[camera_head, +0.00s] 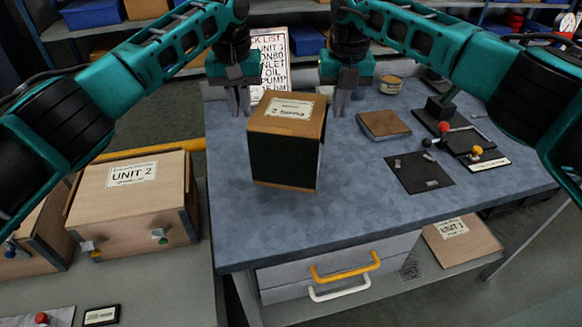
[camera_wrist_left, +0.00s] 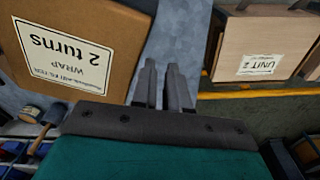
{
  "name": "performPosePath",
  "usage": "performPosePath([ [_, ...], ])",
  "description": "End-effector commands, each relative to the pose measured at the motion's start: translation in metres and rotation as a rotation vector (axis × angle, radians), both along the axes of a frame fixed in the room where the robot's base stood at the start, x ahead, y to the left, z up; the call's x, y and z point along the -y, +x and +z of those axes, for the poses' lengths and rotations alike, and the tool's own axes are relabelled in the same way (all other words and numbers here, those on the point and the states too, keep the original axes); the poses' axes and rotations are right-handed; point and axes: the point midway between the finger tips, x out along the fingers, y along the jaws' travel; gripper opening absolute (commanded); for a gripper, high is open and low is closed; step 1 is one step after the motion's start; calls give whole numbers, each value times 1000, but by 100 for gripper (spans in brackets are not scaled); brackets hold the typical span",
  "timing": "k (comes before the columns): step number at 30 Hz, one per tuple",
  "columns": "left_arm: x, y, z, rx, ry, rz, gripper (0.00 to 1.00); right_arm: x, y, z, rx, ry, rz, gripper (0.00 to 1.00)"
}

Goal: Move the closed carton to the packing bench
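The closed carton (camera_head: 283,157) stands upright on the blue-grey bench top (camera_head: 370,220), with dark sides, a brown top and a white label. Its label reads "WRAP 2 turns" in the left wrist view (camera_wrist_left: 62,58). My left gripper (camera_head: 239,112) is at the carton's left, towards the back. Its fingers (camera_wrist_left: 165,85) are close together with only a narrow gap, nothing between them. Bench surface shows between them and the carton. My right gripper (camera_head: 341,112) is at the carton's right, towards the back; its fingers overlap in view, so their opening is unclear.
A wooden "UNIT 2" crate (camera_head: 133,208) stands on a lower surface at the left. The bench's right side holds a brown pad (camera_head: 384,123), a dark mat (camera_head: 420,173) and small tools. Drawers with handles (camera_head: 345,268) are at the front. The bench's front middle is clear.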

Motion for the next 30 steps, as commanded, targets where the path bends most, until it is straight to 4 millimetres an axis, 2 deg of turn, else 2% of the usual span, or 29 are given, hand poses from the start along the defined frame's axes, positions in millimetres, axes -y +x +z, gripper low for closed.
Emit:
performPosePath([
  [1,-1,0,0,-1,1,0,19,1,0,0,0,-1,-1,0],
  [3,-2,0,-1,-2,2,0,26,2,0,0,0,-2,-1,0],
  [6,-2,0,-1,-2,3,1,26,3,0,-1,0,-3,-3,0],
  [15,-3,0,-1,-3,4,3,26,3,0,-1,0,-5,-4,26],
  [22,-3,0,0,-3,4,3,26,4,1,-1,0,-5,-5,26],
  [26,-3,0,12,-1,3,3,26,4,1,-1,0,-5,-5,26],
  [30,-2,-2,38,1,2,2,26,4,1,-1,0,-5,-5,26],
])
